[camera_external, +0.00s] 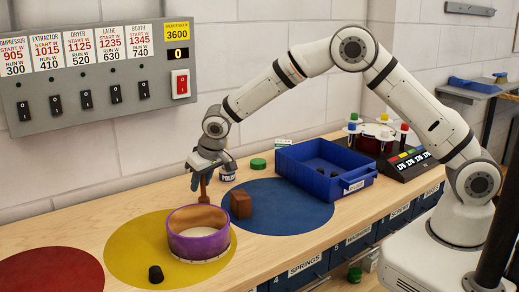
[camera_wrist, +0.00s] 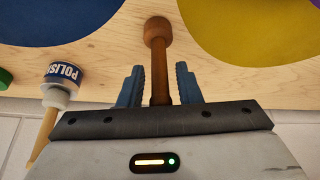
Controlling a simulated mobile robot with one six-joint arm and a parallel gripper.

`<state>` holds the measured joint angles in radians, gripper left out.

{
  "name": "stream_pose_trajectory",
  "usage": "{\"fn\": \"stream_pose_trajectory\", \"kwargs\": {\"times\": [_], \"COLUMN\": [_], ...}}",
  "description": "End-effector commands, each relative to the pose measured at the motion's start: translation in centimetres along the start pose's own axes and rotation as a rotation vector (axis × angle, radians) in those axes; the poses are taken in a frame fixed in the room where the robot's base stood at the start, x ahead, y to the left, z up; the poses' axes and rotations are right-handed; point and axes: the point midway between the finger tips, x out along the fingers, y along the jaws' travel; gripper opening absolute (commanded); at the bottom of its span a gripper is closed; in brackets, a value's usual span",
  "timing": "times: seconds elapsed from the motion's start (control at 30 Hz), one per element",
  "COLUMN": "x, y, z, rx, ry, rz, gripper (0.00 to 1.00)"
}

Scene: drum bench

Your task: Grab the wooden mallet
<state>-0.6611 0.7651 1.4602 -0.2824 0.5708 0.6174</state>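The wooden mallet (camera_wrist: 158,30) shows in the wrist view with its round brown head at the top and its handle running down between my fingers. In the external view, the brown mallet (camera_external: 203,187) shows below my gripper, behind the purple drum; its lower part is hidden. My gripper (camera_wrist: 160,84) is open, with a blue finger on each side of the handle and a narrow gap on both sides. In the external view my gripper (camera_external: 203,167) is low over the bench at the back edge of the yellow disc.
The purple drum (camera_external: 188,245) and a black knob (camera_external: 156,274) stand on the yellow disc (camera_external: 125,250). A brown block (camera_external: 240,204) is right of the mallet. A blue bin (camera_external: 300,178) stands farther right.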

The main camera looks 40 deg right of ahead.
Motion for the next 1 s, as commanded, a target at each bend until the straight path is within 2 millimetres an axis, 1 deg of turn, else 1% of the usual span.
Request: {"fn": "stream_pose_trajectory", "kwargs": {"times": [0.03,0.37,0.8,0.87,0.97,1.0], "x": [0.0,0.0,-0.1,-0.5,-1.7,-2.4], "y": [0.0,0.0,0.0,0.0,-0.1,-0.1], "z": [0.0,0.0,-0.1,-0.2,-0.8,-1.1], "rx": [0.000,0.000,0.000,0.001,0.003,0.002], "ry": [0.000,0.000,0.000,0.002,0.004,0.005], "rz": [0.000,0.000,0.000,-0.001,-0.002,-0.002], "gripper": [0.27,0.00,0.00,0.00,0.00,0.00]}}
